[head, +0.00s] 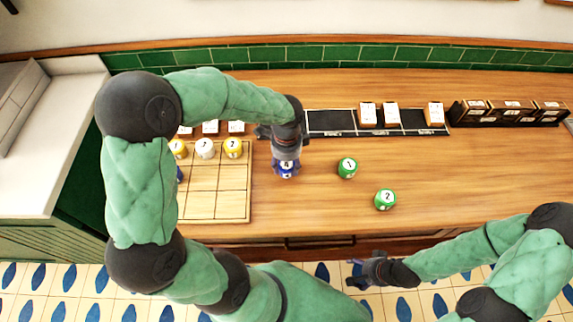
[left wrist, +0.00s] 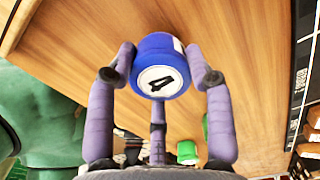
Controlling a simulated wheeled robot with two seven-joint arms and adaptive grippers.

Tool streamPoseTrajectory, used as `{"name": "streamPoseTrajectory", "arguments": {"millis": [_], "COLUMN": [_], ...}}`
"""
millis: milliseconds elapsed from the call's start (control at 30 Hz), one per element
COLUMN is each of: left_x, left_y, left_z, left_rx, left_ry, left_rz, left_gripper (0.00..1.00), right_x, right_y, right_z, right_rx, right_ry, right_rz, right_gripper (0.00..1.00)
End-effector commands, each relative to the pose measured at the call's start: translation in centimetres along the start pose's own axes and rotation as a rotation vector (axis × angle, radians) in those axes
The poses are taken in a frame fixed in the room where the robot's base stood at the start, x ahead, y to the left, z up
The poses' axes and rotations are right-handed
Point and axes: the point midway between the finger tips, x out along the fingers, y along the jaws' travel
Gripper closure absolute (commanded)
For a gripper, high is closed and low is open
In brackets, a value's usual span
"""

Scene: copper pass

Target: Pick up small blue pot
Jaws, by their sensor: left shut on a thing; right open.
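A small blue pot with a white lid marked 4 (head: 286,173) is at my left gripper (head: 285,158), right of the wooden grid board. In the left wrist view the blue pot (left wrist: 157,45) sits between the purple fingers, which are shut on it. I cannot tell whether it touches the counter. Another blue thing (head: 180,174) shows at the board's left side, mostly hidden by my left arm. My right gripper (head: 368,270) is open and empty, low in front of the counter edge.
The grid board (head: 232,206) holds yellow and white pots (head: 205,148) in its back row. Green pots 1 (head: 347,168) and 2 (head: 385,199) stand to the right. A black tray (head: 330,122) with white-topped boxes lies behind.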

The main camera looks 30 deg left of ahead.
Motion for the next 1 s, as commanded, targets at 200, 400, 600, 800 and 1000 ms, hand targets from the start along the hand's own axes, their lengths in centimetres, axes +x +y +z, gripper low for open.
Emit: {"name": "streamPoseTrajectory", "arguments": {"millis": [200,400,600,800,1000], "left_x": [-4.0,-8.4,-10.1,-11.2,-11.7], "left_y": [1.4,4.8,9.2,11.8,12.8], "left_z": [-0.7,-2.1,-3.9,-5.0,-5.4], "left_rx": [0.004,0.006,0.007,0.004,0.001], "left_ry": [0.002,0.003,0.001,0.002,0.001], "left_rz": [-0.004,-0.006,-0.003,-0.002,-0.002], "left_gripper": [0.85,0.85,0.85,0.85,0.85], "right_x": [-1.5,-2.9,-3.6,-4.0,-4.2], "right_y": [-0.5,-1.0,-1.3,-1.4,-1.5], "right_z": [0.1,0.1,0.1,0.1,0.2], "right_rx": [0.0,0.0,0.0,0.0,0.0], "right_ry": [0.0,0.0,0.0,0.0,0.0], "right_rz": [0.0,0.0,0.0,0.0,0.0], "right_gripper": [0.24,0.24,0.24,0.24,0.24]}}
